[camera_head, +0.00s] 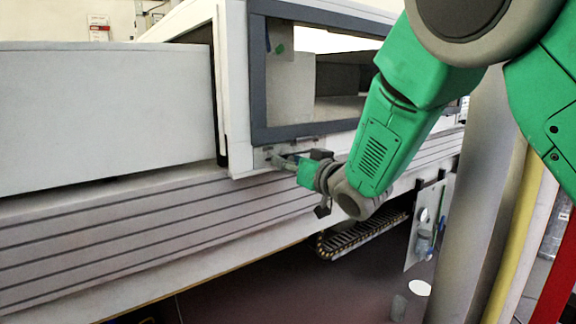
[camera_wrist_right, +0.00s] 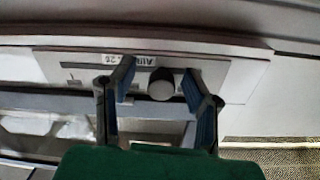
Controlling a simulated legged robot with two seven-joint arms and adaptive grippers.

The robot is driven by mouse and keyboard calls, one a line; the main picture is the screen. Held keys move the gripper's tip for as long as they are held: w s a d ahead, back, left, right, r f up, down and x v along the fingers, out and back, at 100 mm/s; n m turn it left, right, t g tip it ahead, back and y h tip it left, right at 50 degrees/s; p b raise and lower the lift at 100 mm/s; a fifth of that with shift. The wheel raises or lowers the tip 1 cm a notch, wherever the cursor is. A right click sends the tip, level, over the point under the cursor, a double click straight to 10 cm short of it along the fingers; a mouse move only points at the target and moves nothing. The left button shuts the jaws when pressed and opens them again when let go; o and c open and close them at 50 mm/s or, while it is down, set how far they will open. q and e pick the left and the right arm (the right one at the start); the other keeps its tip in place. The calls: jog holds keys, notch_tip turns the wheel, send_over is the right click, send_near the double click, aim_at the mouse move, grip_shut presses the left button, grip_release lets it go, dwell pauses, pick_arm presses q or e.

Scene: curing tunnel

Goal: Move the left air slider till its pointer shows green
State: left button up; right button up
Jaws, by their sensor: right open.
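A light panel (camera_wrist_right: 235,82) shows in the right wrist view, with a white label (camera_wrist_right: 129,60) whose print is upside down and hard to read. A round grey knob (camera_wrist_right: 161,85), which seems to be the air slider, stands out from this panel. My right gripper (camera_wrist_right: 156,80) is open, with one finger on each side of the knob and small gaps showing. In the head view my right gripper (camera_head: 283,160) is at the lower front edge of the white housing, partly hiding the panel. I cannot make out a pointer or its colour for sure. My left gripper is out of view.
A grooved ledge (camera_head: 130,220) runs below the housing. A grey post (camera_head: 480,200) and a yellow post (camera_head: 515,235) stand at the right.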

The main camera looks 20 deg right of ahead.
aim_at(293, 154)
jog(key=shift+a+r, duration=0.1)
jog(key=shift+a, duration=0.1)
grip_shut()
jog(key=shift+w+d+r+p, duration=0.15)
jog(key=shift+w+d+p, duration=0.05)
jog(key=shift+d+p, duration=0.2)
jog(key=shift+w+d+p, duration=0.2)
jog(key=shift+d+p, duration=0.1)
jog(key=shift+d, duration=0.3)
jog(key=shift+w+d+p, duration=0.2)
jog(key=shift+d+p, duration=0.1)
jog(key=shift+d, duration=0.3)
jog(key=shift+w+d+f, duration=0.1)
jog(key=shift+d+f, duration=0.1)
jog(key=shift+d, duration=0.05)
grip_release()
jog(key=shift+a, duration=0.15)
